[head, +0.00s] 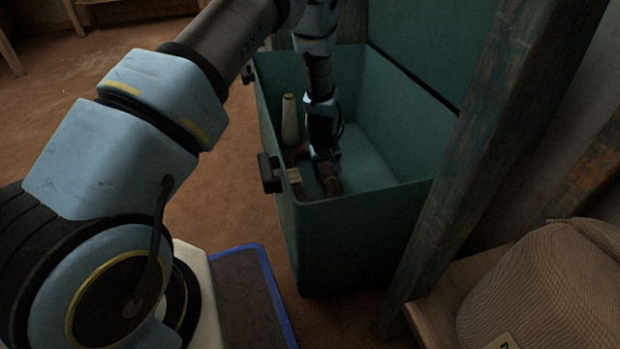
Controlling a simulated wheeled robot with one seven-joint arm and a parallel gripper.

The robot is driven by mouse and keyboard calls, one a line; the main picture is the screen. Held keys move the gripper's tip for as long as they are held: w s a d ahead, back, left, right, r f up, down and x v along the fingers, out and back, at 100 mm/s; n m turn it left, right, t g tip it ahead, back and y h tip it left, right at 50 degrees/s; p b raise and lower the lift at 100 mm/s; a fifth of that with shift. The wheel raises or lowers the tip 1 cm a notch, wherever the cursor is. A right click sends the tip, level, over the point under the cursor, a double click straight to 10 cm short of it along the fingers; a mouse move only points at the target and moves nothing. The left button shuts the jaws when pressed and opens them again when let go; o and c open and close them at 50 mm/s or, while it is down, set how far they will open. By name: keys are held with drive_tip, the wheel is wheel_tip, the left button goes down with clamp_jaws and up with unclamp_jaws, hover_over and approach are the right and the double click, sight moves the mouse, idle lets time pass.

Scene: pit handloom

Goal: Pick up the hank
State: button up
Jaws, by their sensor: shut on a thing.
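My gripper (326,160) reaches down into an open teal chest (350,235). It is shut on a dark brown piece, which looks like the hank (331,184), low inside the chest. The arm and the dark gripper body hide much of it. I cannot tell whether it touches the chest floor. Another brown part with a pale band (294,175) shows just left of the gripper; I cannot tell whether it belongs to the same hank.
A pale cone (290,120) stands in the chest, left of my gripper. The chest walls surround the gripper, and the raised teal lid is behind. A wooden post (490,150) leans close on the right. A striped, rounded bundle (550,290) sits at lower right.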

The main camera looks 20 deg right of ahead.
clamp_jaws()
drive_tip(key=shift+r, duration=0.15)
